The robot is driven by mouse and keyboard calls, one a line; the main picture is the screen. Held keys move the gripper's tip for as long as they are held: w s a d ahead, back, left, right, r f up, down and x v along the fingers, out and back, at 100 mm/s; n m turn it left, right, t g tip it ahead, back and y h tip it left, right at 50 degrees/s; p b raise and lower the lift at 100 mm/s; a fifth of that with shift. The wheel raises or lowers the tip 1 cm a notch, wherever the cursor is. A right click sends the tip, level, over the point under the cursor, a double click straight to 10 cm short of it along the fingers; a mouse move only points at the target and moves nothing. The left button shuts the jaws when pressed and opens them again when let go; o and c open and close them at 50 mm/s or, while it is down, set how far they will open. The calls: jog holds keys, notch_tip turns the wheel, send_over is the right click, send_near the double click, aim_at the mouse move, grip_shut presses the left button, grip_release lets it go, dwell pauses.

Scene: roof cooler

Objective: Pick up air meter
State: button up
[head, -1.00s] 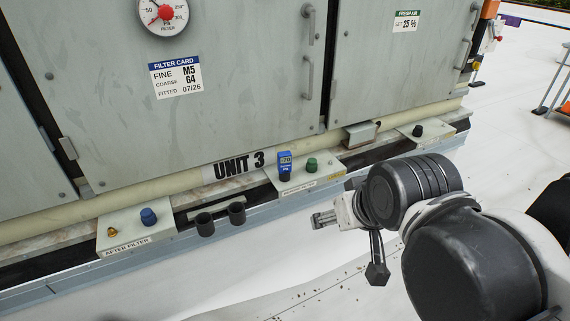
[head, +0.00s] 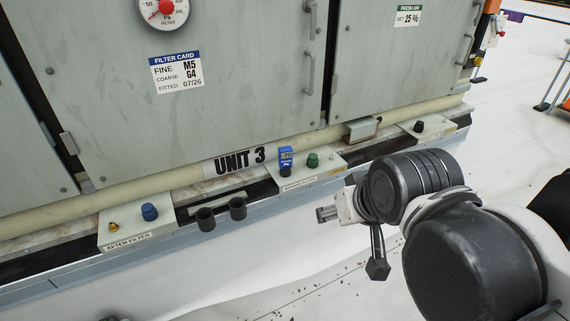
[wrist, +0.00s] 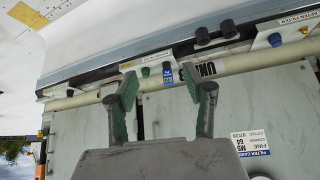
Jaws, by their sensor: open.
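The air meter looks to be the small blue device (head: 286,160) with a lit display. It stands upright on a pale ledge box (head: 304,177) below the cabinet, beside a green knob. In the wrist view the blue meter (wrist: 168,74) shows small, beyond and between the open fingers. My gripper (head: 326,214) is in front of the ledge, to the right of the meter and lower in the head view. It is apart from the meter and empty. In the wrist view my gripper (wrist: 158,82) has its two green-padded fingers spread wide.
A green knob (head: 312,160) sits close to the meter's right. Two black pipe stubs (head: 206,219) and the after-filter box (head: 137,225) with a blue knob are to the left. The cabinet (head: 250,90) rises behind.

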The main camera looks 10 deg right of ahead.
jog(key=w+r+m+g+p, duration=0.2)
jog(key=w+r+m, duration=0.2)
jog(key=w+r, duration=0.45)
jog(key=m+g+p, duration=0.5)
jog(key=m, duration=0.9)
send_over(285, 157)
notch_tip(285, 157, down, 14)
jog(key=shift+w+d+f, duration=0.25)
jog(key=shift+w+f, duration=0.25)
jog(key=shift+w, duration=0.2)
notch_tip(285, 157, down, 13)
jog(key=shift+f+b, duration=0.2)
jog(key=shift+b, duration=0.3)
grip_shut()
